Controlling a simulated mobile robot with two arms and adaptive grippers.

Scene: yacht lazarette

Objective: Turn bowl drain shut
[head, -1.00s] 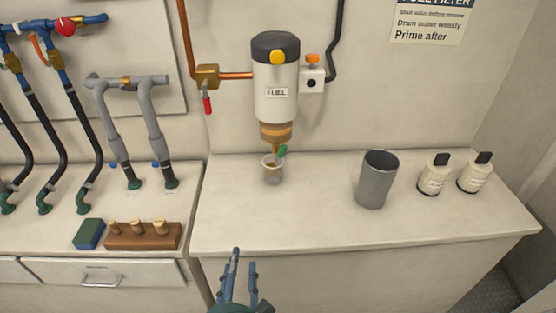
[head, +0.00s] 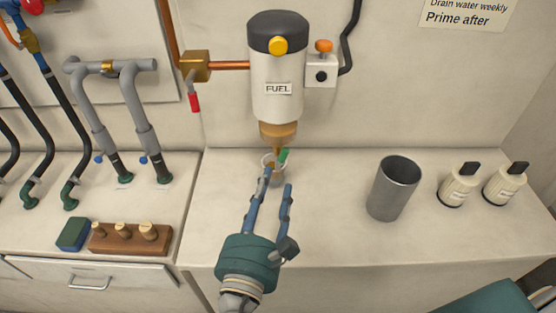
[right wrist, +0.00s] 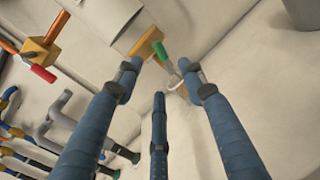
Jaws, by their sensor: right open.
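The fuel filter (head: 277,85) hangs on the wall, with an amber bowl (head: 278,133) at its bottom. The small green drain handle (head: 284,155) is just below the bowl and points up to the right. In the right wrist view the green handle (right wrist: 161,50) lies ahead, between the spread outer fingers. A clear cup (head: 267,157) stands under the drain, partly hidden by a finger. My right gripper (head: 277,178) is open and empty, its fingertips close to the drain and cup; contact cannot be told. My left gripper is not in view.
A grey metal cup (head: 394,188) and two cream bottles (head: 458,186) stand on the counter to the right. A brass valve with a red handle (head: 194,101) is left of the filter. A block with wooden plugs (head: 130,239) lies left.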

